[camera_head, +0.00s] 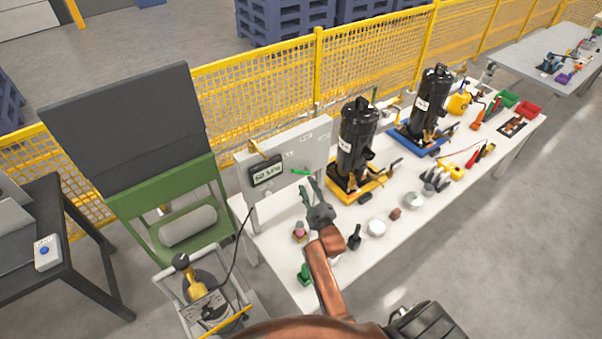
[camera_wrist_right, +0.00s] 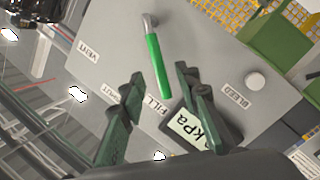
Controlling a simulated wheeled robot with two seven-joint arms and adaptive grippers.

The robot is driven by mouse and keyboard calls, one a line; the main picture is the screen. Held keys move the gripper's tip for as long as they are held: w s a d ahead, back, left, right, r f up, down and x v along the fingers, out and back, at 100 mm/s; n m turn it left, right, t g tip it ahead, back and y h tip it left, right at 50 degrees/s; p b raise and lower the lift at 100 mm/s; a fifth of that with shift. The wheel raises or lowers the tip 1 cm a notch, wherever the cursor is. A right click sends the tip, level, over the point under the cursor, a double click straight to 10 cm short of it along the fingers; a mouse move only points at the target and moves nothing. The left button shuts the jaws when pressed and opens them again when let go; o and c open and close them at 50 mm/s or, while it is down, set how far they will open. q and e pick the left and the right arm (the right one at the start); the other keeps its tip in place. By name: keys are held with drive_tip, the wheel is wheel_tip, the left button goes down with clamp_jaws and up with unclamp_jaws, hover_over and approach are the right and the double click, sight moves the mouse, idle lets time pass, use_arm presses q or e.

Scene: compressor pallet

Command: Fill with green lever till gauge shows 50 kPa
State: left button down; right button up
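The green lever (camera_head: 300,171) sits on the grey panel (camera_head: 315,144) at the back left of the white table. In the right wrist view the lever (camera_wrist_right: 158,66) hangs from a metal pivot, near a FILL label. The gauge (camera_head: 268,172) is on the panel's left; its display seems to read about 50 kPa, though small. In the wrist view the gauge (camera_wrist_right: 190,128) is partly hidden by a finger. My right gripper (camera_head: 311,190) is before the panel, its fingers (camera_wrist_right: 160,105) apart with nothing between them; the lever is just beyond the tips. My left gripper is not in view.
Two black compressors (camera_head: 357,140) (camera_head: 432,100) stand on yellow and blue bases to the right. Small parts, including a white round item (camera_head: 376,227), lie near my right arm. A gas cylinder trolley (camera_head: 205,300) stands at the table's left. Yellow mesh fence (camera_head: 260,90) runs behind.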

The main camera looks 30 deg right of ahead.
sight(301, 172)
drive_tip(key=p+x, duration=0.1)
drive_tip(key=x, duration=0.7)
drive_tip(key=shift+r, duration=0.15)
drive_tip(key=shift+s, duration=0.1)
drive_tip(key=shift+c, duration=0.7)
clamp_jaws()
